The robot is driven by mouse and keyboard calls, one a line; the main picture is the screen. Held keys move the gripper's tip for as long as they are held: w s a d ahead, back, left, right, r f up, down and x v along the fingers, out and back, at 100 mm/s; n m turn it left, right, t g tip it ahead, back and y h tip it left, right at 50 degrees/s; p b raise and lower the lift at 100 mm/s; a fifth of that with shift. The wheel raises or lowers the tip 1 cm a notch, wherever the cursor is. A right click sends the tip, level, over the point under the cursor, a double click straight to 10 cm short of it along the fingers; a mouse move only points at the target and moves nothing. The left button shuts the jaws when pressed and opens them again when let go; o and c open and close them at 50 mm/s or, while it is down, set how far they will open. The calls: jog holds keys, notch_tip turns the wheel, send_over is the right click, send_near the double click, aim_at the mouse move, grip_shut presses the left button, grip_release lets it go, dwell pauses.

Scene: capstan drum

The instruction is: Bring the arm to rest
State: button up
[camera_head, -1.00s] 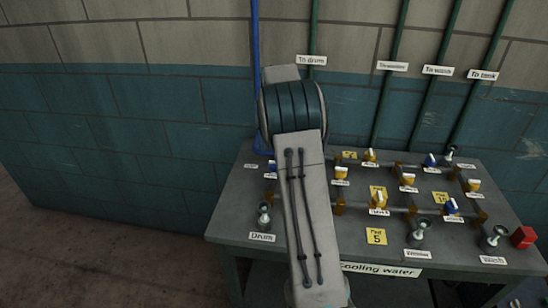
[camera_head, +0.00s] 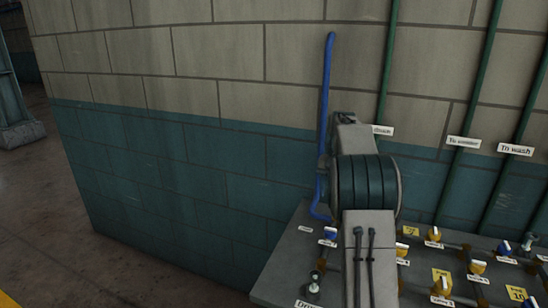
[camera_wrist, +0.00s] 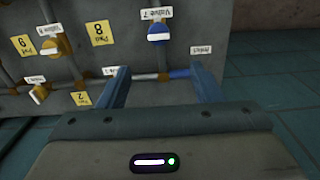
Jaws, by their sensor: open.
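In the wrist view my gripper (camera_wrist: 160,76) is open, its two blue-grey fingers apart with nothing held between them. The fingers point at the valve bench (camera_wrist: 62,68). A pipe with an orange joint and a blue end shows between them. Beyond the fingertips is a blue valve (camera_wrist: 158,32) with an upside-down Valve 7 label; I see no contact with it. In the head view my banded arm joint and grey arm link stand in front of the bench; my gripper is hidden there.
The bench (camera_head: 283,278) is at lower right in the head view, with several valves and labels. A blue pipe (camera_head: 326,110) and green pipes (camera_head: 387,65) run up the brick wall (camera_head: 190,70) behind. Open floor (camera_head: 110,245) lies to the left.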

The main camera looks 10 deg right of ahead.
jog(key=shift+a+r, duration=0.1)
jog(key=s+a+r+n+t, duration=0.1)
jog(key=s+a+r+n, duration=0.15)
jog(key=s+a, duration=0.5)
jog(key=s+a+r+n+t, duration=0.1)
jog(key=s+a+r, duration=0.3)
jog(key=s, duration=0.6)
jog(key=s+a+f+n, duration=0.1)
jog(key=s+a+f, duration=0.2)
jog(key=s, duration=0.5)
jog(key=s+a+f+n+t, duration=0.1)
jog(key=s+a+f, duration=0.3)
jog(key=s, duration=0.5)
jog(key=shift+f+n, duration=0.35)
jog(key=shift+n, duration=0.4)
jog(key=shift+s+a, duration=0.1)
